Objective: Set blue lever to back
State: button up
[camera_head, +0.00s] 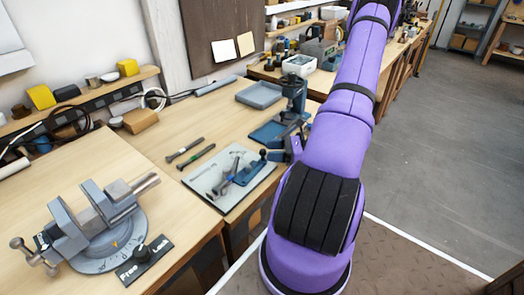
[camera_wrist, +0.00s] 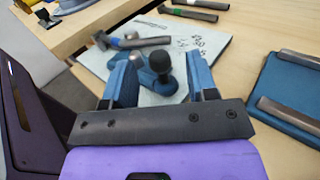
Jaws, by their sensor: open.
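The blue lever (camera_head: 247,173), with a round black knob, is on a pale board (camera_head: 213,181) at the table's edge. In the wrist view the lever (camera_wrist: 146,76) lies ahead of my gripper (camera_wrist: 160,70), its black knob appearing between the two fingertips. The jaws are open, one blue finger on each side, with nothing visibly gripped. I cannot tell whether a finger touches the lever. In the head view my gripper (camera_head: 279,155) is just right of the lever, partly behind my arm. The lever's lower part is partly hidden by the left finger in the wrist view.
A hammer (camera_wrist: 130,41) lies on the board close behind the lever. A grey vise (camera_head: 95,228) with a Free/Lock plate stands at left. Clear wood lies between vise and tools.

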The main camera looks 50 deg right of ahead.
jog(key=v, duration=0.6)
jog(key=shift+s+d, duration=0.1)
